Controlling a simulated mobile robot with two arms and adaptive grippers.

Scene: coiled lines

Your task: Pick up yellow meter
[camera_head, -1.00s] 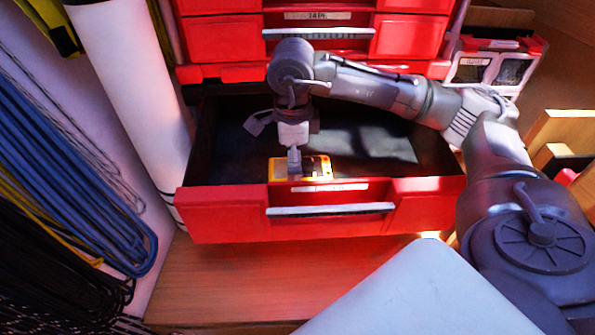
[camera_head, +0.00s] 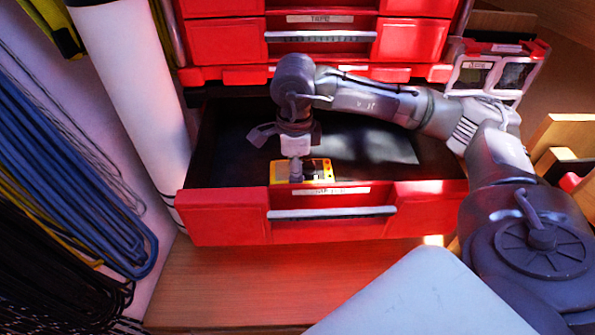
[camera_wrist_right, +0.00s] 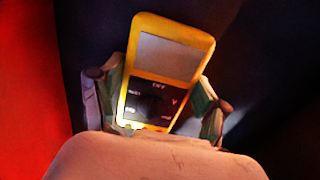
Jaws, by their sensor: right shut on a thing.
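The yellow meter (camera_head: 320,171) is in the open red drawer (camera_head: 228,220), close behind its front wall. My right gripper (camera_head: 296,176) reaches down into the drawer from above and is shut on the meter. In the right wrist view the meter (camera_wrist_right: 172,58) shows its grey screen and dark dial face, with a gripper finger on each side (camera_wrist_right: 158,108). The lower end of the meter is hidden behind the gripper's body. I cannot tell whether the meter touches the drawer floor. My left gripper is not in view.
More closed red drawers (camera_head: 411,38) stand above and behind the open one. A white roll (camera_head: 130,90) stands close on the left, beside hanging blue coiled lines (camera_head: 75,170). A red and clear case (camera_head: 495,68) is at the back right. The drawer's right part is empty.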

